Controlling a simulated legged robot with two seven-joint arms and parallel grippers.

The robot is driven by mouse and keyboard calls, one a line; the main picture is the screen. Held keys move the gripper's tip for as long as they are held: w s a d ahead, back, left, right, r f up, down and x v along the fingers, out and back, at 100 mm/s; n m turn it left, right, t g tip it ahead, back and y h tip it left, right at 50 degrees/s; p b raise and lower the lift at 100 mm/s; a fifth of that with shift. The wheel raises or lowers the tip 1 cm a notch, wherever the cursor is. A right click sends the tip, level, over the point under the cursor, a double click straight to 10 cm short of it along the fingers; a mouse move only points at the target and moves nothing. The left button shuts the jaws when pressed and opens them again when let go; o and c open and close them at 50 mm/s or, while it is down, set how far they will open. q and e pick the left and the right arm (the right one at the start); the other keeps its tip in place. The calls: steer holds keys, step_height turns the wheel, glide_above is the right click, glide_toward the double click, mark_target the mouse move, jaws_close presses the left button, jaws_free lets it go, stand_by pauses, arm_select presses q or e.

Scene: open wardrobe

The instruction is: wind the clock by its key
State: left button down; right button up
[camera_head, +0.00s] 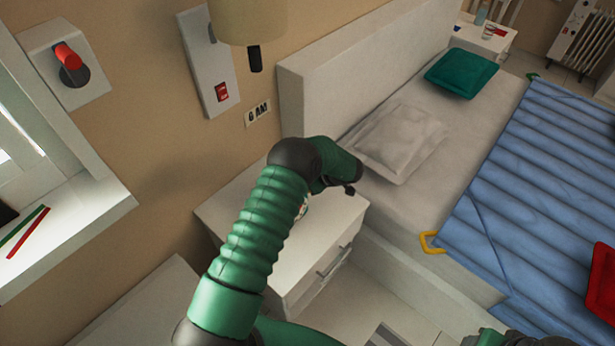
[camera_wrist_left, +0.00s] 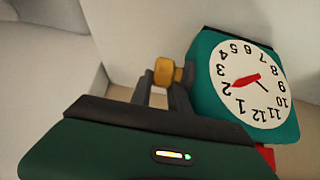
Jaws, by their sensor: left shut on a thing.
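The teal clock (camera_wrist_left: 278,120) has a white face with red and dark hands and shows upside down in the left wrist view. Its yellow-orange key (camera_wrist_left: 164,70) sticks out from the clock's side. My left gripper (camera_wrist_left: 162,86) is shut on the key, one finger on each side. In the head view my left gripper (camera_head: 344,186) is over the white nightstand (camera_head: 270,237). My arm hides nearly all of the clock there; only a small bit shows beside the arm.
The bed (camera_head: 470,165), with a pale pillow (camera_head: 400,140) and blue striped cover, stands right of the nightstand. A wall panel with a red switch (camera_head: 222,92) and a lamp (camera_head: 248,20) are behind. A windowsill (camera_head: 70,215) is at left.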

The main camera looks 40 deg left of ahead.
arm_select(q)
steer(key=shift+s+f, duration=0.1)
steer(key=shift+f, duration=0.05)
steer(key=c, duration=1.6)
jaws_free()
steer(key=shift+o, duration=0.4)
steer(key=shift+a+f, duration=0.15)
steer(key=p+v, duration=0.2)
steer(key=v, duration=1.4)
steer(key=shift+d+r, duration=0.2)
steer(key=shift+r, duration=0.1)
steer(key=shift+w, duration=0.2)
